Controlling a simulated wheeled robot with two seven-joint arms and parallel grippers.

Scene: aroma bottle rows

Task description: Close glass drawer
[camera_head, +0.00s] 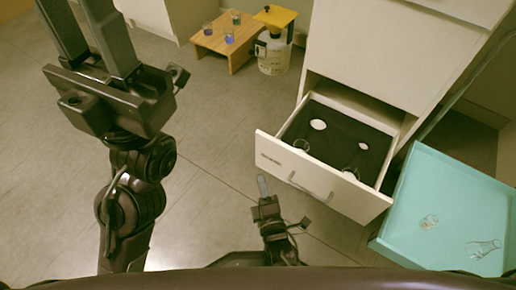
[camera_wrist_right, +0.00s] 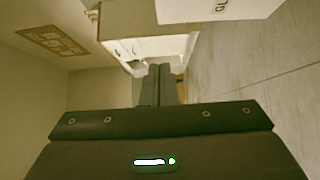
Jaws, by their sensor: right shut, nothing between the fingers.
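The glass drawer (camera_head: 345,196) is pulled open from the white cabinet (camera_head: 385,50) in the head view. It has a white front with a bar handle and a label, a dark liner and several pieces of glassware inside. My right gripper (camera_head: 263,184) is shut and empty, just in front of the drawer front's left part, apparently apart from it. In the right wrist view its fingers (camera_wrist_right: 160,80) are together, and a white panel with partly cut-off lettering (camera_wrist_right: 218,8) shows at the top. My left gripper (camera_head: 72,12) is open and empty at the upper left, its fingertips near the frame edge.
A turquoise tray (camera_head: 430,185) with glassware is right of the drawer. A small wooden stand (camera_head: 207,42) with coloured vessels and a white bottle (camera_head: 272,58) beside a yellow-topped item (camera_head: 277,15) stand at the back. Grey floor is clear left of the drawer.

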